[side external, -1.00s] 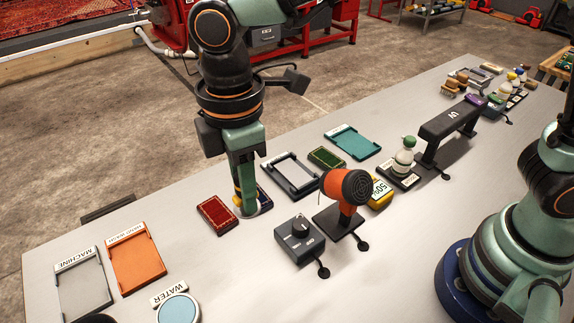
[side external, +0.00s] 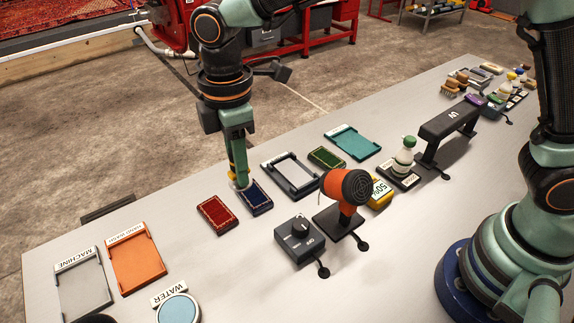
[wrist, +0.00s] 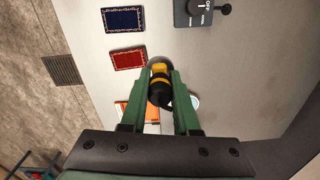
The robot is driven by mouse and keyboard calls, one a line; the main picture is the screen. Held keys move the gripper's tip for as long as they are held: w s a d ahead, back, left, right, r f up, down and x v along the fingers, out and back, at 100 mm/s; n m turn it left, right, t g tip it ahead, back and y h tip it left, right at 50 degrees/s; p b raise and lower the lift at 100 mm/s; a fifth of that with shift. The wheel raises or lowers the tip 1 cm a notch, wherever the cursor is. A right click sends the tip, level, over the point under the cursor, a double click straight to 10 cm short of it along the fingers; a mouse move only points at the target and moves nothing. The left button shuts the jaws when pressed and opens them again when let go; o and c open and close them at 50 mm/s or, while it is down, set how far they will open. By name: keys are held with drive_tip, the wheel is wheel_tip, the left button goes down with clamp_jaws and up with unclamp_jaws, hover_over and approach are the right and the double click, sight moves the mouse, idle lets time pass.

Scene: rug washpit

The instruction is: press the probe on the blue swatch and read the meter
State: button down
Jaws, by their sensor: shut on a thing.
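My gripper (wrist: 160,88) is shut on a yellow-and-black probe (wrist: 159,75), pointing down. In the side view, my gripper (side external: 239,183) is at the back-left edge of the blue swatch (side external: 256,197). This swatch is dark blue with a patterned border and lies flat, mostly uncovered. In the wrist view, the blue swatch (wrist: 124,20) lies up and left, apart from the probe in the picture. The probe tip's contact and height are unclear. A yellow block with a white face (side external: 381,192), partly behind the dryer, seems to show 50%; I cannot tell whether it is the meter.
A red swatch (side external: 217,214) lies left of the blue one. A grey tray frame (side external: 291,174), a dark knob box (side external: 300,240) and an orange dryer (side external: 347,190) stand to the right. Orange (side external: 138,262) and grey trays lie front left. Bare table lies between.

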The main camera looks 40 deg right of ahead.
hover_over(253, 194)
wheel_tip(253, 194, down, 7)
drive_tip(key=shift+f, duration=2.85)
drive_tip(key=shift+f, duration=0.65)
drive_tip(key=shift+r, duration=0.1)
wheel_tip(253, 194, up, 7)
idle(0.6)
drive_tip(key=shift+d, duration=0.1)
